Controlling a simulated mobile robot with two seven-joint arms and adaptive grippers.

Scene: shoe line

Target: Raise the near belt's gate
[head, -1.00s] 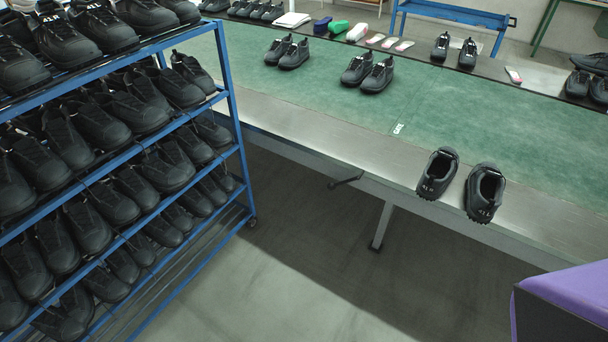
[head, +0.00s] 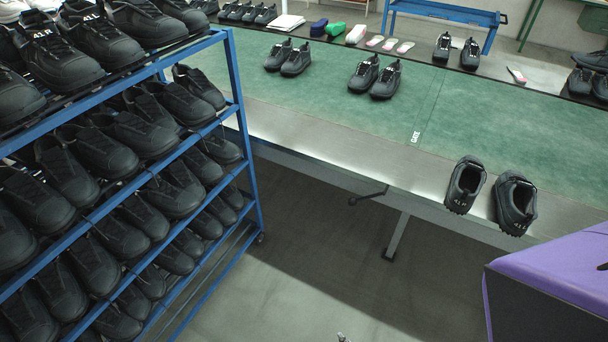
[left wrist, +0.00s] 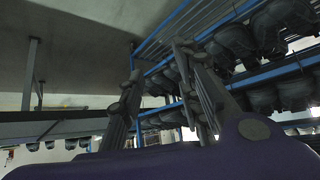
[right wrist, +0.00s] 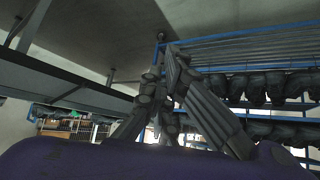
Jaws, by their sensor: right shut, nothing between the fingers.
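The near belt (head: 290,107) is a green strip with a bare metal front edge. A thin seam crosses the green with a white label reading GATE (head: 415,137); no raised gate shows there. A dark crank-like handle (head: 368,196) sticks out below the belt's front edge, left of a support leg. My left gripper shows in the left wrist view (left wrist: 157,62) with its fingers apart and nothing between them. My right gripper shows in the right wrist view (right wrist: 172,55) with its fingers together, empty. A small tip at the head view's bottom edge cannot be told to either gripper.
A blue rack (head: 238,120) full of black shoes stands close on the left. A pair of shoes (head: 489,193) sits on the belt's metal edge, right of the label; other pairs (head: 375,76) stand farther back. The floor (head: 300,262) between rack and belt is clear.

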